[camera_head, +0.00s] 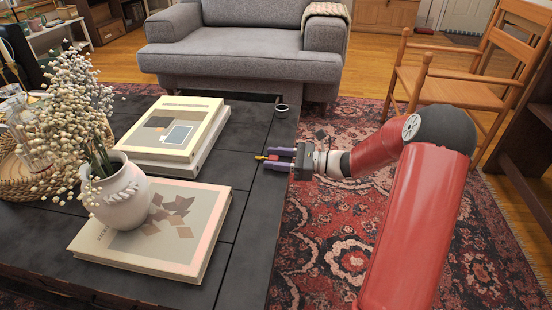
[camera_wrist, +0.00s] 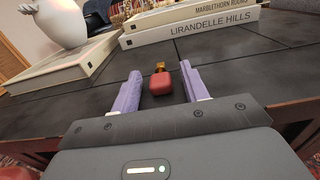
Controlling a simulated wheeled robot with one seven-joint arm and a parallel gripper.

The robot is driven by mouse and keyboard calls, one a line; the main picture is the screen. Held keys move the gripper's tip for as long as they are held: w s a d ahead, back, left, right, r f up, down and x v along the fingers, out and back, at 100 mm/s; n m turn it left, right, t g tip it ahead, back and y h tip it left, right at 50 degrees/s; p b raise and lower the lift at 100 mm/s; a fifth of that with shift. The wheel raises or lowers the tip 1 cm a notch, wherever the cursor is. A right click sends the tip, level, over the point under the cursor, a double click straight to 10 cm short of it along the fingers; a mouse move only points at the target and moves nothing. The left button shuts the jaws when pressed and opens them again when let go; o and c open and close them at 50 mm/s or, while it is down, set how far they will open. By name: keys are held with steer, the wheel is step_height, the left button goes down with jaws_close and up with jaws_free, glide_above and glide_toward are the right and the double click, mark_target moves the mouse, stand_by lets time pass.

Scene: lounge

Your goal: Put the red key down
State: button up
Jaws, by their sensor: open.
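The red key (camera_wrist: 161,84) has a red block-like head and a brassy end that points away from me. It lies on the dark coffee table (camera_wrist: 233,80), between the two purple fingers of my gripper (camera_wrist: 160,88). In the wrist view there is a gap on each side, so the fingers are apart from it. In the head view the key's brassy tip (camera_head: 260,158) shows at the right part of the table, and my gripper (camera_head: 277,160) reaches in low from the right edge. My gripper is open.
Stacked books (camera_head: 172,130) and a front book (camera_head: 190,245) with a white flower vase (camera_head: 122,200) on it stand left of my gripper. A small ring-like item (camera_head: 281,108) lies near the table's far right corner. Bare tabletop surrounds the key.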

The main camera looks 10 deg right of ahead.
steer(key=shift+r, duration=0.45)
steer(key=p+v, duration=0.2)
steer(key=v, duration=1)
steer(key=s+a+r+n+g+h, duration=0.4)
steer(key=s+a+n+g+h, duration=0.2)
steer(key=s+a+n+h, duration=0.5)
steer(key=s+r+n+t+h, duration=0.2)
steer(key=s+r+n, duration=0.1)
steer(key=s+n, duration=0.2)
steer(key=s+r+n+t+h, duration=0.2)
steer(key=s+n, duration=0.4)
steer(key=s, duration=0.4)
steer(key=shift+r+t+h, duration=0.35)
steer(key=shift+t+h, duration=0.05)
steer(key=shift+h, duration=0.4)
